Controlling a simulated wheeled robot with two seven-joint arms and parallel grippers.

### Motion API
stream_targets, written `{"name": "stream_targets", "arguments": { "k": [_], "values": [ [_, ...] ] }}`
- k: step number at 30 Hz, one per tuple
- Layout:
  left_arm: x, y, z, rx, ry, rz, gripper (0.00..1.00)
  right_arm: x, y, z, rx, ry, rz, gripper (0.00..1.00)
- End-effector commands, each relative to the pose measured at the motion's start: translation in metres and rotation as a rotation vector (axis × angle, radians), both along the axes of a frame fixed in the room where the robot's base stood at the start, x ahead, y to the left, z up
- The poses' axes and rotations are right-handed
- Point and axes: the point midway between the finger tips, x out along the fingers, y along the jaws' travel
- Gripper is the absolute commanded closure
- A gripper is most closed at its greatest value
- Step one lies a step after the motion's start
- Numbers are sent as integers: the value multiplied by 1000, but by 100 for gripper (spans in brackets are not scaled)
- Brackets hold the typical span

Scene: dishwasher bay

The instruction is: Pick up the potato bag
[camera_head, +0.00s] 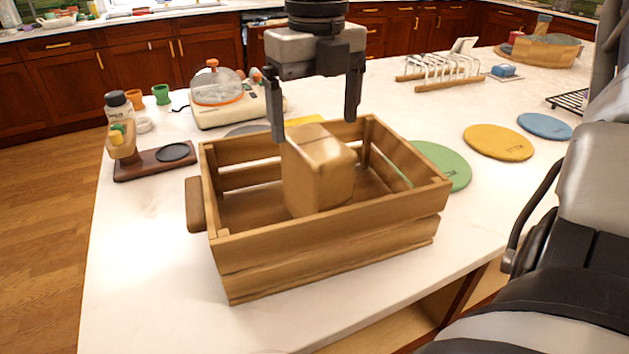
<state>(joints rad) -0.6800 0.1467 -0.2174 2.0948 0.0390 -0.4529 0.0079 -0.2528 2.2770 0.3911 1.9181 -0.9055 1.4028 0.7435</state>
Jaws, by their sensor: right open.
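The brown block-shaped bag, which I take to be the potato bag (318,176), stands inside a wooden slatted crate (335,245) on the white counter. My right gripper (314,127) points down from above with its two black fingers spread apart. The fingertips are around the height of the bag's top in the picture, one at its left edge and one at its right edge. I cannot tell whether they touch it. The bag's lower part is partly hidden by the crate's front wall. My left gripper is not in view.
Green (441,166), yellow (498,142) and blue (545,126) round mats lie right of the crate. A domed appliance (217,90) and a dark wooden board (156,161) stand behind left. A wire rack (441,71) stands further back. The counter's front left is clear.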

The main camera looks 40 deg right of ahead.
Motion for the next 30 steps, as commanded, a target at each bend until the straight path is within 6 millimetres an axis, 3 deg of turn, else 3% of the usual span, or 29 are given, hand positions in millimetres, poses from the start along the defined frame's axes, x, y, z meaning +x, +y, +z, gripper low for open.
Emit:
{"name": "stream_targets", "arguments": {
  "k": [3, 8, 18, 26, 30],
  "values": [
    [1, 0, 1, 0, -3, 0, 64, 0, 0, -15, -1, 2, -1, 9],
    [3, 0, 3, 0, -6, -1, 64, 0, 0, -24, 0, 2, 0, 9],
    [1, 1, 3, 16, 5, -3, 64, 0, -1, -69, -1, 2, -1, 9],
    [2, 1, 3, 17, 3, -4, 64, 0, -1, -72, -1, -1, 0, 9],
    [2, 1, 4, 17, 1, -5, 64, 0, -1, -72, -1, -1, 0, 42]
  ]
}}
